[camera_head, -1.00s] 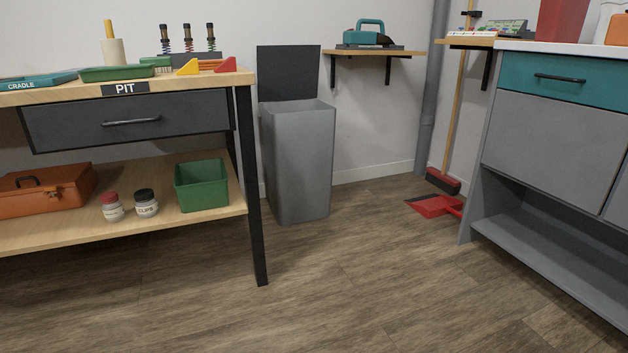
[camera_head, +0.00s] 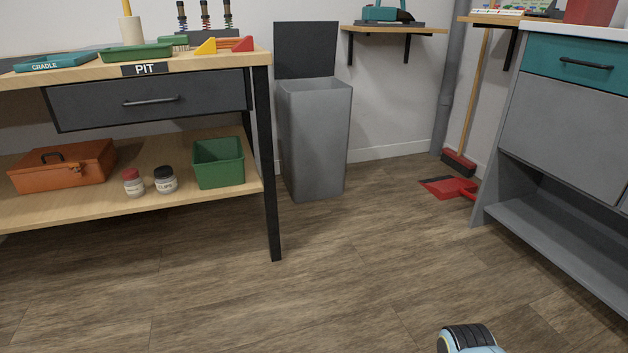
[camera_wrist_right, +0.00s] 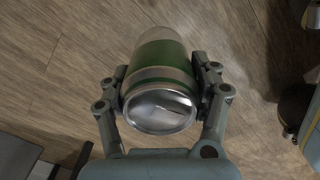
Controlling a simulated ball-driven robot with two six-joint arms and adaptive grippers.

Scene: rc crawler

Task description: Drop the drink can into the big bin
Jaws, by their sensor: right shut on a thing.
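The big bin (camera_head: 315,140) is a tall grey bin standing against the back wall, right of the workbench. Its dark lid (camera_head: 306,50) is raised upright behind the opening. In the right wrist view my right gripper (camera_wrist_right: 162,85) is shut on the drink can (camera_wrist_right: 160,62), a green and silver can held between the two fingers with one silver end facing the camera. Bare floor lies beneath it. The can does not show in the head view. My left gripper is in neither view.
The PIT workbench (camera_head: 196,62) stands left of the bin, its black leg (camera_head: 268,165) close by. A grey cabinet (camera_head: 560,130) stands at the right. A red dustpan (camera_head: 446,189) and broom (camera_head: 459,163) are by the wall. The floor (camera_head: 330,270) ahead of the bin is clear.

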